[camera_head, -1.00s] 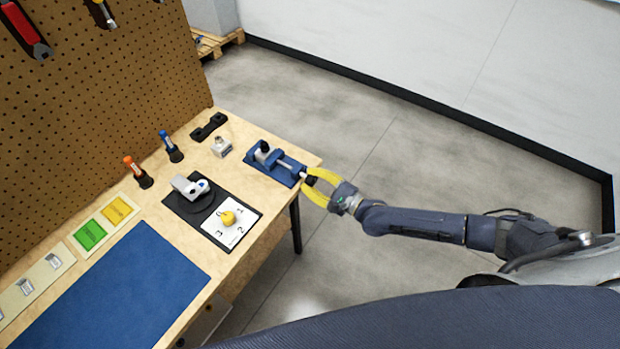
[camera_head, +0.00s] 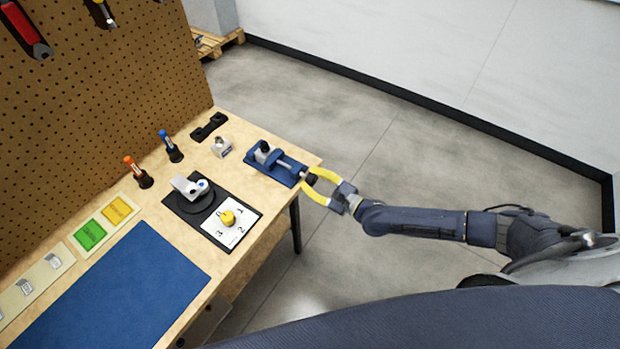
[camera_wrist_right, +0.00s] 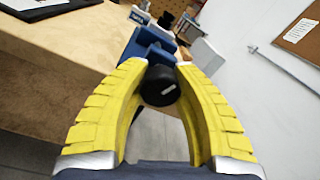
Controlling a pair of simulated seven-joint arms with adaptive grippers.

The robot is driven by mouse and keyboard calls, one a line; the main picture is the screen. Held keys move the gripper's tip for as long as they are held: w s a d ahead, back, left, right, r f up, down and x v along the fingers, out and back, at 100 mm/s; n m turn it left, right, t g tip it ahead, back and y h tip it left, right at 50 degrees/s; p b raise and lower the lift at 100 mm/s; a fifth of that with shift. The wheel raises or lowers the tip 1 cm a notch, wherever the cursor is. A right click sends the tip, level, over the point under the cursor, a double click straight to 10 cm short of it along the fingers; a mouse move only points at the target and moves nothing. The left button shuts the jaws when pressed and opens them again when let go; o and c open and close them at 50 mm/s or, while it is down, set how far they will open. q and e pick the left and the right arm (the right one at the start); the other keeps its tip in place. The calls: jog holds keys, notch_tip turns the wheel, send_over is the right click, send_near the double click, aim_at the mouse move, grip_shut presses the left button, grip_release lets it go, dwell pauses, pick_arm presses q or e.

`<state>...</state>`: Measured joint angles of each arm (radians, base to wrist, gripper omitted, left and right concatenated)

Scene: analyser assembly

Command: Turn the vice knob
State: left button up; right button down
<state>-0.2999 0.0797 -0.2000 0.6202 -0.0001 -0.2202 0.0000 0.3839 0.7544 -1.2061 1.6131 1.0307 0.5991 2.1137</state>
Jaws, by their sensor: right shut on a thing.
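The blue vice (camera_head: 272,166) sits at the right end of the wooden table in the head view, with its screw pointing to the right. Its black knob (camera_wrist_right: 160,86) shows in the right wrist view between the yellow fingers, with a small white mark on its face. My right gripper (camera_head: 309,181) is shut on the knob from the right, just beyond the table's edge. In the right wrist view the tips of the right gripper (camera_wrist_right: 164,68) lie on either side of the knob. The left gripper is not in view.
A white part on a black turntable (camera_head: 187,198), a yellow knob (camera_head: 228,218) on a numbered card, and a blue mat (camera_head: 125,290) lie to the left. Orange (camera_head: 138,171) and blue (camera_head: 170,146) handled tools stand near the pegboard (camera_head: 100,80). Floor right of the table is clear.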

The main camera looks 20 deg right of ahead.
jog(key=c, duration=0.9)
grip_release()
jog(key=v, duration=1.2)
